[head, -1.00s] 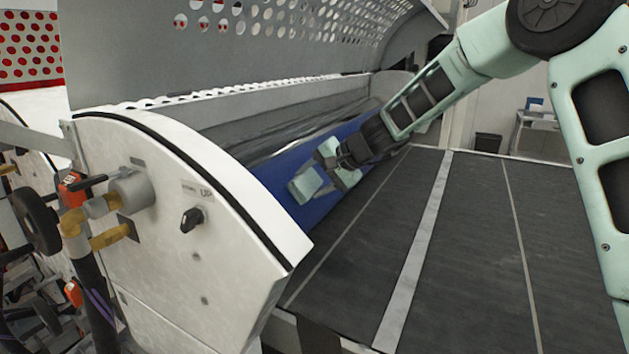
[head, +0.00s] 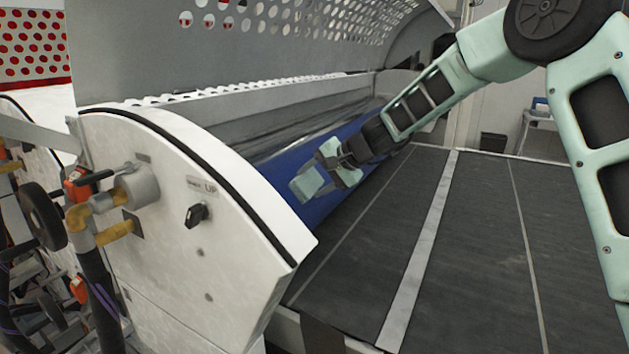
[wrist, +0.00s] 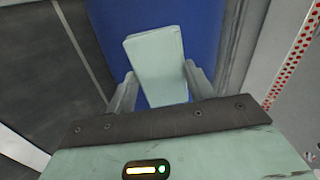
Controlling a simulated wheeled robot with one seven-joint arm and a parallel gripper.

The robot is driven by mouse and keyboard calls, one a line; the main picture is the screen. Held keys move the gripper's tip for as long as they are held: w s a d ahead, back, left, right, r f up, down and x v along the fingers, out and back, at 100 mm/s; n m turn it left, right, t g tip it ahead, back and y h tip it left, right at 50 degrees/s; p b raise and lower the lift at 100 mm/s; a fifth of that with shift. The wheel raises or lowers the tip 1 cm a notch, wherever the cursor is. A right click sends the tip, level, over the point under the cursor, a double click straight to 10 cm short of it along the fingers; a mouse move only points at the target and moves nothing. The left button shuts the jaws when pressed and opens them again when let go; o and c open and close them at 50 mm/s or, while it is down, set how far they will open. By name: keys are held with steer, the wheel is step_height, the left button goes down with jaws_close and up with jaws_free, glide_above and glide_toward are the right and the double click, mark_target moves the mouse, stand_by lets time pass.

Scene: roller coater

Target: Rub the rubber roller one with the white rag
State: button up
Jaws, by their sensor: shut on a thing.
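The rubber roller (head: 318,211) is the long blue cylinder lying along the machine's inner side. It also fills the upper middle of the wrist view (wrist: 208,30). My gripper (head: 322,172) is over the roller near its close end. The white rag (head: 306,184) looks like a pale, slightly greenish folded block at the fingertips. In the wrist view the rag (wrist: 157,65) stands between the two fingers of my gripper (wrist: 160,85), with its far end over the blue surface. I cannot tell whether the rag touches the roller.
A white side panel (head: 180,260) with a black knob (head: 196,214) stands close on the left. A perforated grey hood (head: 240,60) arches above the roller. A dark conveyor belt (head: 480,240) lies to the right, with nothing on it.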

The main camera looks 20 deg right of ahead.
mark_target(324, 179)
steer(key=shift+w+d+r, duration=0.1)
steer(key=shift+w+d, duration=0.85)
steer(key=shift+d, duration=0.15)
steer(key=w+d, duration=0.1)
steer(key=w, duration=0.1)
steer(key=w+d, duration=0.1)
steer(key=shift+d+f+p, duration=0.25)
steer(key=shift+d+p, duration=0.05)
steer(key=shift+p, duration=0.05)
steer(key=shift+s+a+b, duration=0.65)
steer(key=shift+b, duration=0.15)
steer(key=shift+s+a+r+b, duration=0.1)
steer(key=shift+s+a+b, duration=0.5)
steer(key=shift+s+a, duration=0.15)
steer(key=shift+s+a+b, duration=0.95)
steer(key=shift+b, duration=0.1)
steer(key=shift+s+a, duration=0.3)
